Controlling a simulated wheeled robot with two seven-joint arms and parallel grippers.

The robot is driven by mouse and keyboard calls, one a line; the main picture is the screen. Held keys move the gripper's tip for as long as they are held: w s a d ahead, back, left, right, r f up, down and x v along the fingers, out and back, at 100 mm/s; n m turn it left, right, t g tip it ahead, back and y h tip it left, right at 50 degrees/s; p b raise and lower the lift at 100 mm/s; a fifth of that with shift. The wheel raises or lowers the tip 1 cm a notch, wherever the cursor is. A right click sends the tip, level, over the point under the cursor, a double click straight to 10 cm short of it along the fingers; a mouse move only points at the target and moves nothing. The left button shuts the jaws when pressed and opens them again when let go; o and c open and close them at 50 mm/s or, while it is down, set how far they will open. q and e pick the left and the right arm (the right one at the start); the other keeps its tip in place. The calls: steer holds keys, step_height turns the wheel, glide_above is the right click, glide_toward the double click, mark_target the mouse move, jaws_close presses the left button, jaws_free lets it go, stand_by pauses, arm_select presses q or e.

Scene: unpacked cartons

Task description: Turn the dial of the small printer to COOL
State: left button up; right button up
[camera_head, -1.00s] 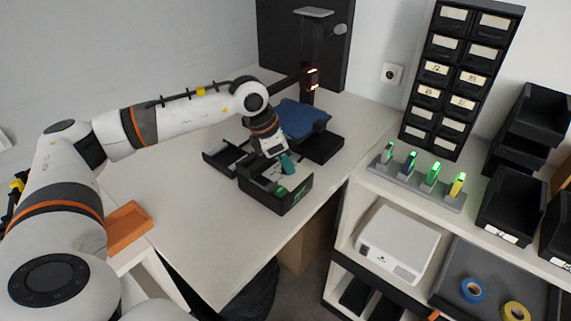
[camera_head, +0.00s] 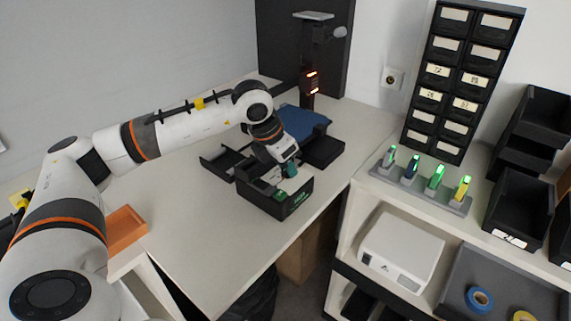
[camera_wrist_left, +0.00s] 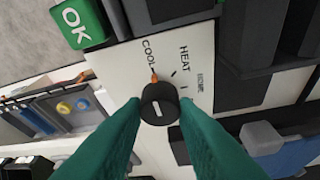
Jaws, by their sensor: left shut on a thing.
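The small printer (camera_head: 262,200) is a black box with a pale top panel on the white table. In the left wrist view its white panel (camera_wrist_left: 200,45) bears the words COOL and HEAT, a third partly legible label, and a green OK block (camera_wrist_left: 78,22). The black dial (camera_wrist_left: 158,104) sits between the teal fingertips of my left gripper (camera_wrist_left: 157,112), which is shut on it. The orange pointer (camera_wrist_left: 154,76) points at the COOL word. In the head view my left gripper (camera_head: 290,170) is over the printer's top and hides the dial. My right gripper is out of view.
A dark stand (camera_head: 310,75) with a blue-topped platform (camera_head: 300,121) is behind the printer. An orange tray (camera_head: 125,228) lies left. A shelf at right holds a charging rack (camera_head: 420,188), black bins (camera_head: 515,205) and a white box (camera_head: 400,245).

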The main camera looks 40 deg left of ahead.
arm_select(q)
steer(key=o, duration=1)
steer(key=v, duration=1.2)
